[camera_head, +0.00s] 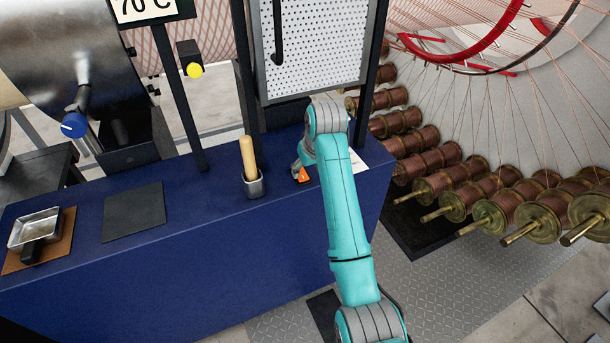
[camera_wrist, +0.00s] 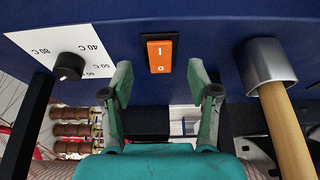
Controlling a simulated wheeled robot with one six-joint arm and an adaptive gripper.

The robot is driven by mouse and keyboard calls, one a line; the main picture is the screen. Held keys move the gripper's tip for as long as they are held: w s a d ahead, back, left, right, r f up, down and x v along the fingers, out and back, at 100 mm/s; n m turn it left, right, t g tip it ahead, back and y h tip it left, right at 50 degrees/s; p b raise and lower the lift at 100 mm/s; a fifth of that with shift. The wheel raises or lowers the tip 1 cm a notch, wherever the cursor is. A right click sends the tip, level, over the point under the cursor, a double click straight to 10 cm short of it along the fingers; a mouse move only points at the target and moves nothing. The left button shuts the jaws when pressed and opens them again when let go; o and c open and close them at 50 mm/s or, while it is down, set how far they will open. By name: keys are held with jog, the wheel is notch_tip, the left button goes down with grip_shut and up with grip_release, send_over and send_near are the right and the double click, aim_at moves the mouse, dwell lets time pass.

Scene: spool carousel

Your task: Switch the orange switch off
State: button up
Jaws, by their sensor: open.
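The orange switch (camera_wrist: 160,54) is a rocker marked I and O in a dark frame on the blue surface. In the wrist view it is at the top middle, with the I above the O. I cannot tell which end is pressed. My gripper (camera_wrist: 160,82) is open and empty, its two fingers apart on either side below the switch, with no clear contact. In the head view the orange switch (camera_head: 302,176) shows beside my gripper (camera_head: 299,169), partly hidden by it.
A metal cup (camera_wrist: 266,62) with a wooden handle (camera_wrist: 287,132) stands right of the switch in the wrist view. A black knob (camera_wrist: 69,66) sits on a white temperature dial (camera_wrist: 38,48) to the left. In the head view a dark mat (camera_head: 133,212) and metal tray (camera_head: 36,226) lie farther left.

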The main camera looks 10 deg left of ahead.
aim_at(304, 178)
jog(key=shift+x, duration=2.5)
